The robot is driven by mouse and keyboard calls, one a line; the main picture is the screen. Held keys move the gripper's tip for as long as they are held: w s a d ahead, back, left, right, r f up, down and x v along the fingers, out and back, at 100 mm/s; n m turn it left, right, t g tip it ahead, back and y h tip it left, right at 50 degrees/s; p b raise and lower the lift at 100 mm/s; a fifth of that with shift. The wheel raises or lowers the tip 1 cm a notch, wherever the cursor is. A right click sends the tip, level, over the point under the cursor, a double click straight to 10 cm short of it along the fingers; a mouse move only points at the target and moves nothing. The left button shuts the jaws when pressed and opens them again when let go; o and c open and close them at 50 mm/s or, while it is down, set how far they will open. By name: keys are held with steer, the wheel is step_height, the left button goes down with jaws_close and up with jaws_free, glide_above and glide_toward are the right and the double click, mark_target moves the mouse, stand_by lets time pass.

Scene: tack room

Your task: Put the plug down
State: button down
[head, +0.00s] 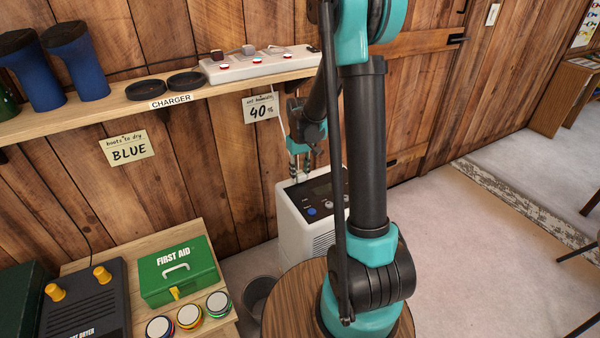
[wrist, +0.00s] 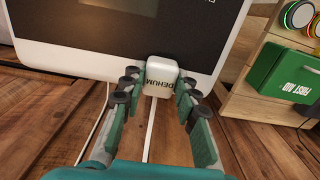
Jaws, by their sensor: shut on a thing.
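The white plug (wrist: 161,76), lettered DEHUM, sits between the fingertips of my gripper (wrist: 160,86) in the wrist view. The fingers are shut on its sides, and its white cord (wrist: 150,130) runs back between them. In the head view my gripper (head: 303,165) points down at the back of the white dehumidifier (head: 298,226), by its top. The plug is too small to make out there. In the wrist view the dehumidifier (wrist: 100,58) lies just beyond the plug; I cannot tell whether they touch.
A white power strip (head: 240,70) lies on the wall shelf (head: 213,90), with two dark round pads (head: 147,90) to its left. A green first aid box (head: 178,270) and a boot dryer (head: 85,305) stand lower left. A bin (head: 258,295) is beside the dehumidifier. Floor on the right is open.

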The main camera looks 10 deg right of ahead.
mark_target(300, 173)
steer(key=shift+f, duration=0.5)
steer(key=c, duration=1.1)
jaws_free()
steer(key=shift+c, duration=0.2)
steer(key=shift+r, duration=0.1)
step_height(300, 173, up, 13)
steer(key=s+d+f+m+t, duration=0.1)
steer(key=s+f, duration=0.3)
steer(key=s, duration=0.7)
steer(key=s+d+f+m+t, duration=0.2)
steer(key=s+d+f+t, duration=0.1)
steer(key=s, duration=0.8)
steer(key=shift+f+m, duration=0.3)
steer(key=shift+f, duration=0.05)
